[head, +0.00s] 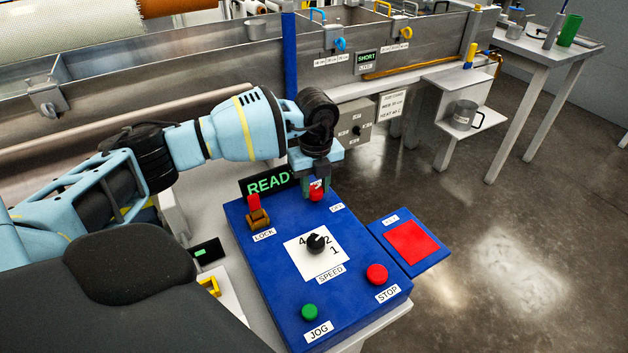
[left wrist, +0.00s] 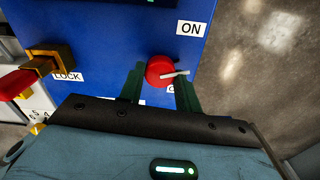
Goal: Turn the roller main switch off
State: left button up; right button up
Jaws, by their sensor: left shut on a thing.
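The main switch is a red round knob with a pale pointer (left wrist: 160,70) on the blue control panel (left wrist: 115,22). In the left wrist view the pointer sticks out to the right. An ON label (left wrist: 191,28) is above and right of the knob; another label below it is mostly hidden by a finger. My left gripper (left wrist: 158,78) has its green fingers on both sides of the knob and is shut on it. In the head view the left gripper (head: 316,185) points down at the red knob (head: 316,195). My right gripper is not in view.
A READY display (head: 267,182) stands behind the panel. A red-topped LOCK part (head: 257,217) is close left of my gripper. The black speed dial (head: 316,243), red STOP button (head: 377,274) and green JOG button (head: 309,312) are nearer. A red pad (head: 411,242) is at right.

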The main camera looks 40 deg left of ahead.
pick_arm(q)
jog(key=m+p, duration=0.1)
jog(key=m, duration=0.2)
jog(key=shift+r, duration=0.15)
jog(key=m+p, duration=0.1)
jog(key=m, duration=0.6)
jog(key=shift+m+p, duration=0.35)
jog(key=shift+m, duration=1.25)
jog(key=o, duration=1)
jog(key=shift+c, duration=0.2)
